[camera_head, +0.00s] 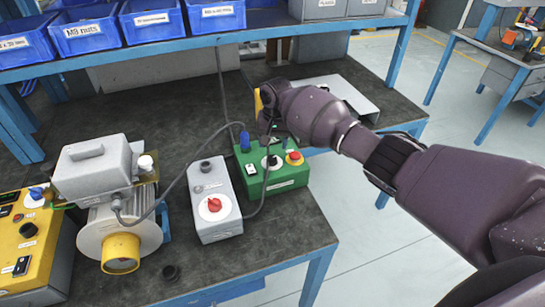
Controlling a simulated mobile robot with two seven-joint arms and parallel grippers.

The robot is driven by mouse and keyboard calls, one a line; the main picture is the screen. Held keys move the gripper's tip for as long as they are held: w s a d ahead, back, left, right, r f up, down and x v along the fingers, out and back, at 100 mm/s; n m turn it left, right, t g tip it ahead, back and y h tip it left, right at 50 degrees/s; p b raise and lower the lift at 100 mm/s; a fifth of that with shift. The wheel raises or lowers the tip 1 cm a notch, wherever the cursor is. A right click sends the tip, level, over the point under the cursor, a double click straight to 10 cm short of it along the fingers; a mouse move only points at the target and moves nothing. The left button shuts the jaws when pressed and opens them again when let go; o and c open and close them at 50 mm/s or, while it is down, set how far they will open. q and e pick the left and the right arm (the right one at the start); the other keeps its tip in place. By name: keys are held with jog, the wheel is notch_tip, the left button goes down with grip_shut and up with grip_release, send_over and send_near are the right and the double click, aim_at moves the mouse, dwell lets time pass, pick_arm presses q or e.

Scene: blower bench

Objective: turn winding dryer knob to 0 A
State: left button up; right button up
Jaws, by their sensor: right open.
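A green box (289,178) stands on the dark bench top, right of the grey switch box. It carries a dark knob (271,161) with a white pointer mark, a red button on a yellow base (294,157) and a white rocker switch. Its label is too small to read, so I cannot confirm that it is the winding dryer, nor read the knob's setting. My right gripper (267,133) reaches in from the right and hangs just above and behind the knob. It is open, and its fingers are partly hidden. My left gripper is not in view.
A grey box with a red knob (214,204) stands left of the green box. A blower motor (100,190) and a yellow control box (28,244) are further left. A cable loops between the devices. A shelf with blue bins (152,20) overhangs the back. The front bench is mostly clear.

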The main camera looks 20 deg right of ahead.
aim_at(272, 157)
notch_tip(272, 157, down, 6)
jog(key=shift+w+a+f+b, duration=0.1)
jog(key=shift+f+b, duration=0.15)
jog(key=shift+b, duration=0.3)
jog(key=c, duration=0.9)
